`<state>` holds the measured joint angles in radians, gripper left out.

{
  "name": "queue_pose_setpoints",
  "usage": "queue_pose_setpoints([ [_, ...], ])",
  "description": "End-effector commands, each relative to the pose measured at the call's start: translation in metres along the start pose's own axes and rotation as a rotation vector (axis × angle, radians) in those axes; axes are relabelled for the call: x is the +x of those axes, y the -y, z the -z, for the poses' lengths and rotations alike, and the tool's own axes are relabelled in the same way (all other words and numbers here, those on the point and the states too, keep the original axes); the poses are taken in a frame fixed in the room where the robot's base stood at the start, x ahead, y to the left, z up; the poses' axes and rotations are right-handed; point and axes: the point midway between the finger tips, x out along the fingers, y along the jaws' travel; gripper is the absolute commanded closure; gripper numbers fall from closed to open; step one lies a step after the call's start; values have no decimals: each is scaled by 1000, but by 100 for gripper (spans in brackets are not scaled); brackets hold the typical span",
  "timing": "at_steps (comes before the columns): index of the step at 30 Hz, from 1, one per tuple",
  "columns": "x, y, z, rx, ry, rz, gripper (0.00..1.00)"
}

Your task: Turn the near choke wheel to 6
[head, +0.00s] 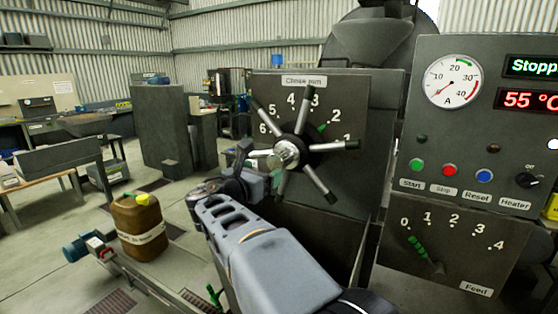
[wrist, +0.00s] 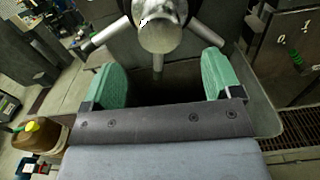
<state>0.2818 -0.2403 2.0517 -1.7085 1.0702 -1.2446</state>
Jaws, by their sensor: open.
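The choke wheel has a silver hub (head: 288,152) and several dark-tipped spokes, in front of a dark plate (head: 345,185) numbered 1 to 6. A green pointer (head: 322,128) behind it shows near the 2. In the wrist view the hub (wrist: 160,30) is at the top centre, with one short-looking spoke pointing down between the fingers' upper ends. My gripper (head: 262,166) is at the lower left of the hub. Its green fingers stand wide apart in the wrist view (wrist: 162,85), with nothing gripped. Whether a finger touches a spoke cannot be told.
Right of the wheel is a control panel (head: 470,120) with a gauge, buttons and displays reading "Stopp" and 55 °C. A feed dial (head: 440,245) is below it. A brown jug (head: 138,225) stands at the lower left. The floor between the jug and the benches is mostly clear.

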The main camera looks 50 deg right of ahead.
Motion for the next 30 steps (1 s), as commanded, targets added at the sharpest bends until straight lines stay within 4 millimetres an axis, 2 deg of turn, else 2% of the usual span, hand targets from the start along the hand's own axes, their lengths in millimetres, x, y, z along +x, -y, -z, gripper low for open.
queue_pose_setpoints([
  [1, 12, 1, -1, -2, -1, 6, 16],
  [6, 44, 1, 0, -1, -2, 3, 16],
  [15, 86, 0, 0, 2, -3, 0, 16],
  [21, 97, 0, 0, 3, -3, -1, 16],
  [30, 99, 0, 1, 3, -3, -2, 16],
])
